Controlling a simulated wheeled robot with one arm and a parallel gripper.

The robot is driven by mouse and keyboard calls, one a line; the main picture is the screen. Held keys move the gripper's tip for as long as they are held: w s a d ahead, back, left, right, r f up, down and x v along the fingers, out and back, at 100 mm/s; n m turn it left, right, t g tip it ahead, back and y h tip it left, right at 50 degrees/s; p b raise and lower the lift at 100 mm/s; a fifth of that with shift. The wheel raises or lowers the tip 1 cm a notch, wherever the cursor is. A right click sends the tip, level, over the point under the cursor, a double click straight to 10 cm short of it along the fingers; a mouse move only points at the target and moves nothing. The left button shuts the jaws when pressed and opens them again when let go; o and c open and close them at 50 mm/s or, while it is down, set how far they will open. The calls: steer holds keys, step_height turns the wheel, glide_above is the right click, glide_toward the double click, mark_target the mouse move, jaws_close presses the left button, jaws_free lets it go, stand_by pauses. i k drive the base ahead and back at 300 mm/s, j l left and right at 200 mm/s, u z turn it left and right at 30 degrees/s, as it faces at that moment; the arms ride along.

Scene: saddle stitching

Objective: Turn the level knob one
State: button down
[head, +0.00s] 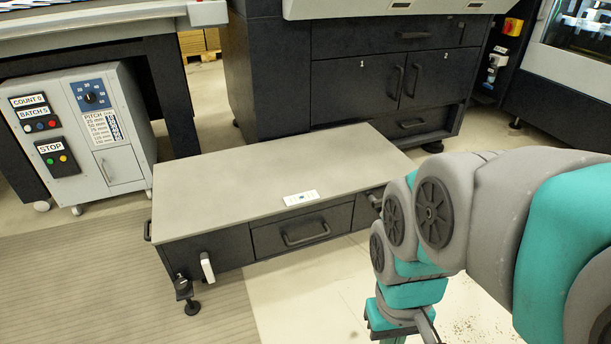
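A dark round knob (91,98) sits on a blue dial plate (84,88) on the front of the light grey control cabinet (120,170) at the left. Small marks surround it, but I cannot read them or its setting. No label reading "level" is legible in the head view. My grey and teal arm fills the lower right, well apart from the cabinet. My gripper does not show; the arm runs down to the bottom edge.
A low grey-topped bench (250,180) with dark drawers stands between my arm and the cabinet. A white lever (207,266) is on its front left. The cabinet also has a STOP panel (58,157) and a count panel (36,113). Floor at the lower left is clear.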

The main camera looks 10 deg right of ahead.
mark_target(181, 285)
steer(key=z, duration=0.8)
steer(key=k+j, duration=0.15)
steer(key=j, duration=0.15)
steer(key=k+j+u, duration=0.2)
steer(key=j, duration=0.45)
steer(key=k+j, duration=0.25)
